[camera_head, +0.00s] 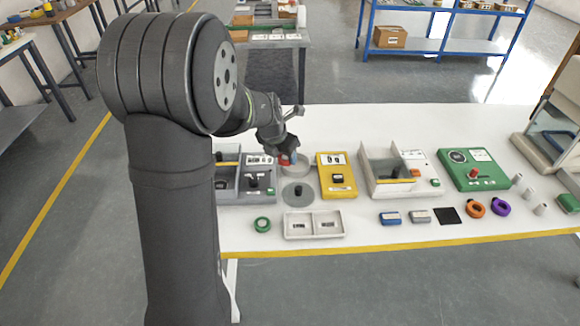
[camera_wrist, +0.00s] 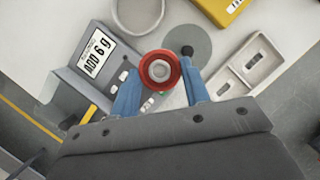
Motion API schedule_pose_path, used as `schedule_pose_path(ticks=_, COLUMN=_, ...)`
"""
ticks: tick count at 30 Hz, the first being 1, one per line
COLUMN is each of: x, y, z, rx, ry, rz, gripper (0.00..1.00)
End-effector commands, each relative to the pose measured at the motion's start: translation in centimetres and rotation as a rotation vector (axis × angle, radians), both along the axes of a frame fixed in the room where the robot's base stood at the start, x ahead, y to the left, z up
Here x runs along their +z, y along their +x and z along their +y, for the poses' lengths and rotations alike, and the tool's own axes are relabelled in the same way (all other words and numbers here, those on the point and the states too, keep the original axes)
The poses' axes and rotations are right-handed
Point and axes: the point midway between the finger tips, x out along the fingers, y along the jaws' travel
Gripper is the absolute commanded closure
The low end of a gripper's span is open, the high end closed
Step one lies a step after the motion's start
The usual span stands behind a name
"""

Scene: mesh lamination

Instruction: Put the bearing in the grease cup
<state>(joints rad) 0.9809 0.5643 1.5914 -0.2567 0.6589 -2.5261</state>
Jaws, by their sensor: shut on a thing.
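The bearing appears to be the red ring with a pale grey centre (camera_wrist: 174,82), held between the two blue fingers of my gripper (camera_wrist: 160,83) in the wrist view. In the head view my gripper (camera_head: 284,157) is above the table's left part, and a bit of red shows at its tip. A pale round open dish (camera_wrist: 117,18), likely the grease cup, lies just beyond the bearing in the wrist view. It also shows in the head view (camera_head: 308,166), partly hidden by my gripper. The bearing is apart from it.
A grey disc with a black knob (camera_wrist: 203,45) lies beside the dish. A two-compartment tray (camera_head: 313,238) and a green ring (camera_head: 262,224) lie in front. A yellow box (camera_head: 336,187) stands right.

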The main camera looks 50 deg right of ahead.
Motion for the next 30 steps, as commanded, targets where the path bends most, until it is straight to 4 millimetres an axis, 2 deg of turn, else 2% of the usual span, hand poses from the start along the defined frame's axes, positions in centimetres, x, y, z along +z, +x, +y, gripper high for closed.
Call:
schedule_pose_path(ticks=1, x=-0.3, y=-1.3, z=-2.0, rx=-0.003, ry=-0.001, rz=-0.001, gripper=0.82)
schedule_pose_path(ticks=6, x=-0.8, y=-4.6, z=-6.8, rx=0.021, ry=-0.007, rz=-0.003, gripper=0.82)
schedule_pose_path(ticks=11, x=-1.1, y=-6.7, z=-9.3, rx=0.038, ry=-0.015, rz=-0.003, gripper=0.82)
schedule_pose_path(ticks=14, x=-1.4, y=-6.8, z=-9.8, rx=0.045, ry=-0.017, rz=-0.003, gripper=0.82)
schedule_pose_path(ticks=17, x=-2.2, y=-5.5, z=-9.9, rx=0.048, ry=-0.016, rz=-0.003, gripper=0.82)
schedule_pose_path(ticks=24, x=-5.6, y=0.0, z=-9.8, rx=0.051, ry=-0.015, rz=-0.001, gripper=0.82)
schedule_pose_path(ticks=30, x=-7.6, y=3.5, z=-9.9, rx=0.048, ry=-0.017, rz=-0.002, gripper=0.82)
